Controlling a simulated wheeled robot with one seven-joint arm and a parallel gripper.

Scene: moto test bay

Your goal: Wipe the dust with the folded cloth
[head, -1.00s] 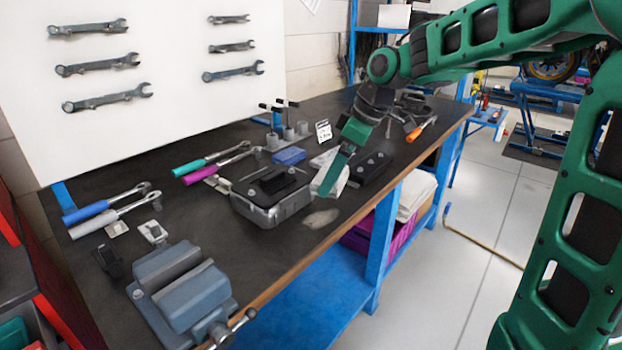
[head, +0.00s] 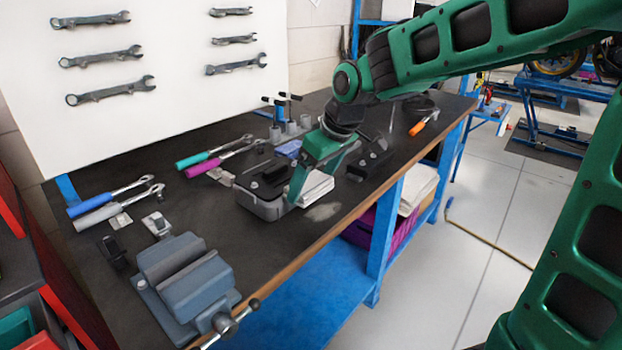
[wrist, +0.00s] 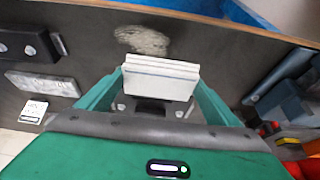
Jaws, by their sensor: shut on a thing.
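My gripper (head: 309,187) is shut on the folded cloth (head: 318,188), a white layered pad, above the workbench. In the wrist view the cloth (wrist: 160,78) sits between the two green fingers of my gripper (wrist: 160,84). The dust (head: 323,211) is a pale grey smudge on the dark bench top near its front edge. In the wrist view the dust (wrist: 142,40) lies just beyond the cloth, apart from it in the picture. I cannot tell how high the cloth is above the bench.
A grey metal case (head: 262,206) stands close left of the cloth. A black block (head: 370,165) lies to the right. A blue-grey vise (head: 185,280) stands at the near left. Several ratchets lie behind it. The bench's wooden front edge (head: 345,218) runs close by the dust.

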